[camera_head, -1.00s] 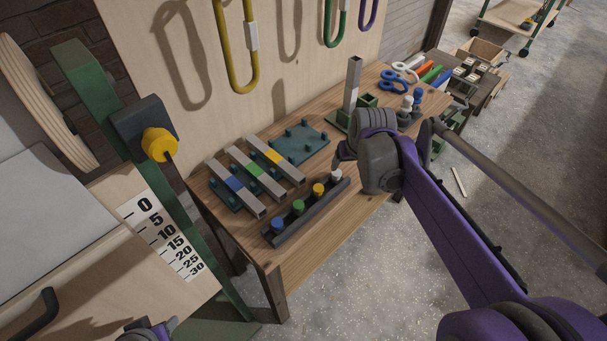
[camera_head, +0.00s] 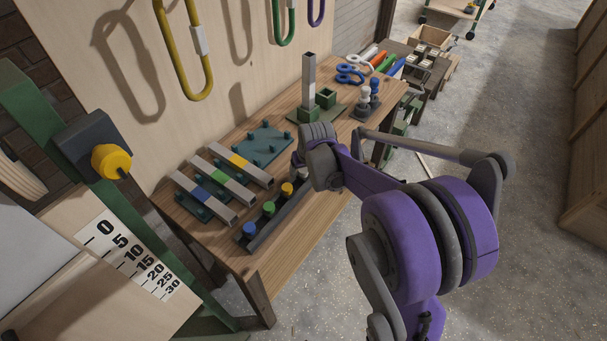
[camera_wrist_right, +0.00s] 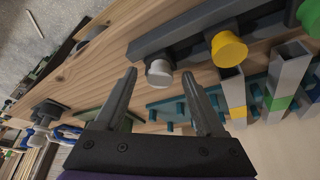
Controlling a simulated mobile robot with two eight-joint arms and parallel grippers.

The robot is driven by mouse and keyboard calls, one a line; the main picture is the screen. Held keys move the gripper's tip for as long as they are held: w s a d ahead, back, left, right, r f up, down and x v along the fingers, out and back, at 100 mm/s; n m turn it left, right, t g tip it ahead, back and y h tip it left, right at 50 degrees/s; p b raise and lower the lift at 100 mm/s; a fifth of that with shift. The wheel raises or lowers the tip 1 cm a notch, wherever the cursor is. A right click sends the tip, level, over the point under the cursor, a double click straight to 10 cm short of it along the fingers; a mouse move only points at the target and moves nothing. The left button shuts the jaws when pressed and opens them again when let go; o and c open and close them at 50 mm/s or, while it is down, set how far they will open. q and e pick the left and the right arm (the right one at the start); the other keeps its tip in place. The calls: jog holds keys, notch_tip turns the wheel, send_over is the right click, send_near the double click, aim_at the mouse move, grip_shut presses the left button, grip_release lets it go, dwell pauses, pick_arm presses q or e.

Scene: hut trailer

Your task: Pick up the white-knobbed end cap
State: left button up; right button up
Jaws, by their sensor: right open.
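The white-knobbed end cap (camera_wrist_right: 158,72) sits at the end of a dark rack (camera_wrist_right: 190,38) in the right wrist view. In the head view my right gripper and wrist hide it. My right gripper (camera_wrist_right: 160,78) is open, and the white knob appears between its two fingertips. I cannot tell whether the fingers touch it. In the head view this gripper (camera_head: 298,163) is over the far end of the rack (camera_head: 264,224). My left gripper is not in view.
In the rack are yellow (camera_head: 287,189), green (camera_head: 268,208) and blue (camera_head: 249,229) knobs. Grey bars with coloured bands (camera_head: 221,185) lie beside it. A teal pegged plate (camera_head: 262,147) and an upright grey post (camera_head: 308,85) stand farther back. Bare wood (camera_head: 300,226) is free along the front.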

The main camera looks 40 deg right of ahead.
grip_shut()
dwell(0.4)
